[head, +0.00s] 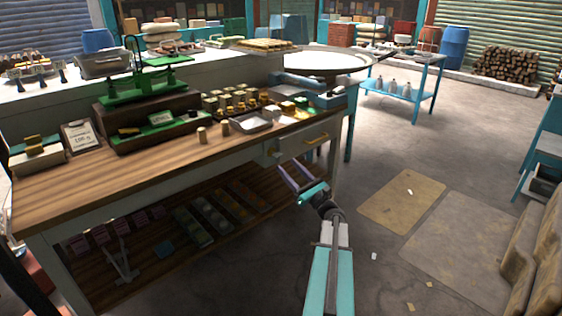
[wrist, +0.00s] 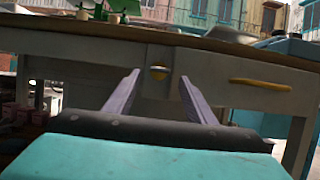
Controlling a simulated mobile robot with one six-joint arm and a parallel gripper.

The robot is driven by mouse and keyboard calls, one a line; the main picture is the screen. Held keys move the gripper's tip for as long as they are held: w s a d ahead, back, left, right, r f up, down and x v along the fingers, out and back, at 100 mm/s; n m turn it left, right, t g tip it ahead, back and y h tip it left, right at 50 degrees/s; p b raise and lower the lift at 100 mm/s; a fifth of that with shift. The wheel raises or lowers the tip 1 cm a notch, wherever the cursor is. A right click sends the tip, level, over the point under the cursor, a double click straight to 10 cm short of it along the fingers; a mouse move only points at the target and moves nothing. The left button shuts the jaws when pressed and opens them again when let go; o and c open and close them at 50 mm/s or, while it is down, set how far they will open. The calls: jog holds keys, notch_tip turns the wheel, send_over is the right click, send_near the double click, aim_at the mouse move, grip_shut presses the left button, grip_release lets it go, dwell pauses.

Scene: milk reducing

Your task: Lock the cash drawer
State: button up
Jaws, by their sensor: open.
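The cash drawer (head: 300,143) is in the front right part of the wooden counter, and its front looks flush with the frame. In the wrist view the drawer front (wrist: 230,98) carries a long brass handle (wrist: 260,84). A small brass lock plate (wrist: 158,73) sits to the left of the handle; whether it is locked cannot be told. My gripper (head: 291,172) is in front of and below the drawer. In the wrist view its two purple fingers (wrist: 160,88) are spread apart, empty, with the lock plate between them in the picture. I see no contact.
The wooden counter (head: 70,191) holds a green balance scale (head: 145,88), weights and a metal tray (head: 250,126). A lower shelf (head: 185,265) with goods is left of my arm. A blue table (head: 405,92) stands at the back right.

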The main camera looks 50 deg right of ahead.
aim_at(276, 154)
jog(key=shift+x, duration=2.45)
